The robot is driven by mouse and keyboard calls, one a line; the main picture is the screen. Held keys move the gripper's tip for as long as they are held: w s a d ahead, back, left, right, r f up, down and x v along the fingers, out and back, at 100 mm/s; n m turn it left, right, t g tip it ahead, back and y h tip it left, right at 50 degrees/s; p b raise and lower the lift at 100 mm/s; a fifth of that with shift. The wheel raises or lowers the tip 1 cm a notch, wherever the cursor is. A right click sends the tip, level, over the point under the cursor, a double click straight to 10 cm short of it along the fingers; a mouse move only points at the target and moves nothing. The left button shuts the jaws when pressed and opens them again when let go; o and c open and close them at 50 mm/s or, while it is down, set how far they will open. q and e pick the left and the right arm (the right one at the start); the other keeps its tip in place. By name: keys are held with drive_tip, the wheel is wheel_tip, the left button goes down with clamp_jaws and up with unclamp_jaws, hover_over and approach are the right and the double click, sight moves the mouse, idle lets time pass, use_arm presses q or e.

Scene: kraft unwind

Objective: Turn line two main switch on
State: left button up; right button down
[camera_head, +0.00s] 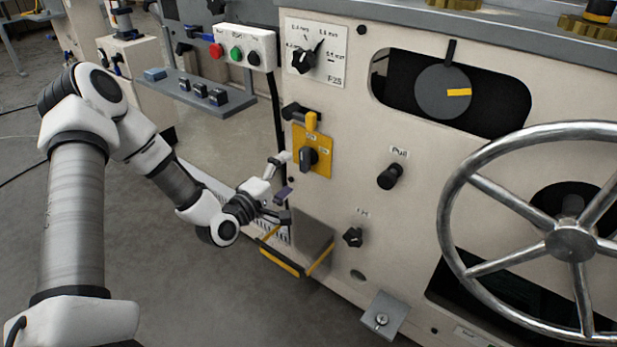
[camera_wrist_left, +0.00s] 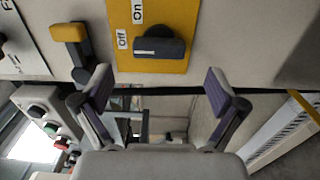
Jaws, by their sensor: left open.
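The main switch is a black rotary knob (camera_head: 309,158) on a yellow plate (camera_head: 325,143) on the machine's cream front panel. In the left wrist view the knob (camera_wrist_left: 160,47) shows close up, with "Off" and "On" labels on the plate (camera_wrist_left: 185,15). The knob's bar lies level in that view, one end near the "Off" label. My left gripper (camera_head: 279,190) is open and empty, just left of and below the plate. In the left wrist view its two fingers (camera_wrist_left: 160,84) stand wide apart, short of the knob and not touching it. My right gripper is not in view.
A yellow-tipped lever (camera_head: 311,121) sits just above the plate. A "Pull" knob (camera_head: 391,176), a lower black knob (camera_head: 353,237) and a large handwheel (camera_head: 572,241) are to the right. A yellow-edged step (camera_head: 280,262) juts out below. A button box (camera_head: 243,47) stands upper left.

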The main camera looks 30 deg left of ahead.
sight(302, 163)
use_arm(q)
drive_tip(key=w, duration=0.2)
drive_tip(key=w+b, duration=0.1)
drive_tip(key=w, duration=0.1)
drive_tip(key=w+b, duration=0.1)
drive_tip(key=w, duration=0.1)
drive_tip(key=shift+d+f, duration=0.1)
drive_tip(key=shift+d, duration=0.15)
drive_tip(key=shift+w, duration=0.45)
drive_tip(key=c, duration=1.1)
